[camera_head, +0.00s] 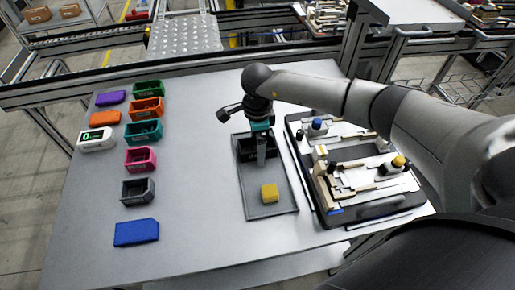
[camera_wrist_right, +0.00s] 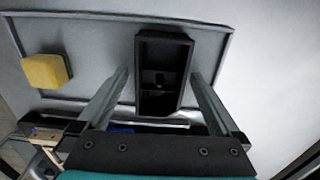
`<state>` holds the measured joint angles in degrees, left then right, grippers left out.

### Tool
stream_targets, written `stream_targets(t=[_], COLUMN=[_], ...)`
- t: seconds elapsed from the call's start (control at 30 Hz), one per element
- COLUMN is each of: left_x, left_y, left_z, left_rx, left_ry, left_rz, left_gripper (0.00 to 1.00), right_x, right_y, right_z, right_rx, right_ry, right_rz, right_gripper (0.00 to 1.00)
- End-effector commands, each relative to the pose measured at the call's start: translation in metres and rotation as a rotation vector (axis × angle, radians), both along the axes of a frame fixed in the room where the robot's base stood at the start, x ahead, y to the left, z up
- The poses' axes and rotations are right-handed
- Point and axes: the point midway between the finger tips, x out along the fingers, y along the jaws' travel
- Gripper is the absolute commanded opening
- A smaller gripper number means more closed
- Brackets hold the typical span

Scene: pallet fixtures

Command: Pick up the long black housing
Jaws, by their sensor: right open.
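The long black housing (camera_head: 245,150) is an open box lying at the far end of the grey tray (camera_head: 249,188). In the right wrist view the housing (camera_wrist_right: 161,72) shows its hollow inside, between my two fingers. My right gripper (camera_head: 262,160) is over that end of the tray and hides part of the housing in the head view. In the wrist view the right gripper (camera_wrist_right: 160,82) is open, one finger on each side of the housing, with gaps between. I cannot tell its exact height. My left gripper is not in view.
A yellow block (camera_head: 269,193) lies in the tray's near half. A pallet fixture (camera_head: 350,165) with several parts stands right of the tray. Coloured bins and lids, such as the blue lid (camera_head: 136,232), line the table's left. The table between is clear.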

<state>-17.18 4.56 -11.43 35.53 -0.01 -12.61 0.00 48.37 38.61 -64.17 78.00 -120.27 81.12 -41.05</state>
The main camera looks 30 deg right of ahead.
Motion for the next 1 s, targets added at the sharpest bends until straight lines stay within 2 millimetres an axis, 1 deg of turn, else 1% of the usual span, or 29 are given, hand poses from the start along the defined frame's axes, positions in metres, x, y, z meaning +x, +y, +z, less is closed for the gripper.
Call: stream_targets(t=[0.1, 0.9, 0.93, 1.0], left_x=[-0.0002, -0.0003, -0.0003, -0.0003], left_y=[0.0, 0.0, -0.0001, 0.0], left_z=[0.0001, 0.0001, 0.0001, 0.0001], left_rx=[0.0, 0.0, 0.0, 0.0], left_ry=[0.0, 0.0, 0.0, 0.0], left_rz=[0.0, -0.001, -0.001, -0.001], left_gripper=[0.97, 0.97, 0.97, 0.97], right_x=[0.0, 0.0001, 0.0001, 0.0005], right_y=[0.0, -0.0002, -0.0002, -0.0001], right_z=[0.0004, 0.001, 0.001, 0.0014], right_rx=[0.0, 0.0, 0.0, 0.001], right_ry=[0.0, 0.0, 0.0, -0.001], right_rz=[0.0, 0.0, 0.0, -0.001], right_gripper=[0.99, 0.09, 0.06, 0.05])
